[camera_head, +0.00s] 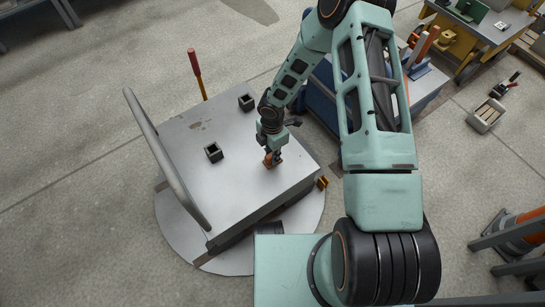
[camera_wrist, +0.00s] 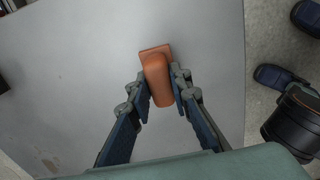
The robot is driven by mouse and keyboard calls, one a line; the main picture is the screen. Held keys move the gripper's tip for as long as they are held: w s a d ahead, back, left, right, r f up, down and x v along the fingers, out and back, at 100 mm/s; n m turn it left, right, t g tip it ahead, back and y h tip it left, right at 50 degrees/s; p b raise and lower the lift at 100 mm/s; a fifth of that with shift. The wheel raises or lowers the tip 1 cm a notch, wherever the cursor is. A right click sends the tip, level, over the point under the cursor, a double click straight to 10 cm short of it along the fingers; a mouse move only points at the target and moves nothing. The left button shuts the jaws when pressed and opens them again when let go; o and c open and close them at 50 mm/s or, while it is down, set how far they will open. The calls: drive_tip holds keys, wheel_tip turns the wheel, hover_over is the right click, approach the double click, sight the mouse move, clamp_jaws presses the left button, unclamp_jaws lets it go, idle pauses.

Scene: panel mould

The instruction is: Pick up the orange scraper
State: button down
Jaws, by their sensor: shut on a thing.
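The orange scraper (camera_wrist: 158,78) shows in the wrist view as a small orange block with a flat wider end. My gripper (camera_wrist: 160,92) is shut on it, with one finger on each side. In the head view the scraper (camera_head: 270,161) is a small orange patch under my gripper (camera_head: 273,156), at the right part of the grey panel top (camera_head: 238,182). My gripper hides part of it there. I cannot tell whether the scraper touches the panel or is a little above it.
Two small dark square blocks (camera_head: 214,152) (camera_head: 246,102) stand on the panel. A grey handrail (camera_head: 160,150) runs along its left side. A red-handled tool (camera_head: 195,68) stands at the back edge. A yellow-orange piece (camera_head: 322,183) is at the right edge.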

drive_tip(key=shift+r, duration=0.15)
drive_tip(key=shift+r, duration=0.3)
wheel_tip(320, 180, up, 2)
drive_tip(key=shift+r+p, duration=0.15)
drive_tip(key=shift+p, duration=0.45)
drive_tip(key=w+a+r+p, duration=0.1)
drive_tip(key=w+r+p, duration=0.2)
drive_tip(key=w+r, duration=0.7)
drive_tip(key=w, duration=0.4)
drive_tip(key=shift+a, duration=0.3)
drive_tip(key=shift+f, duration=0.1)
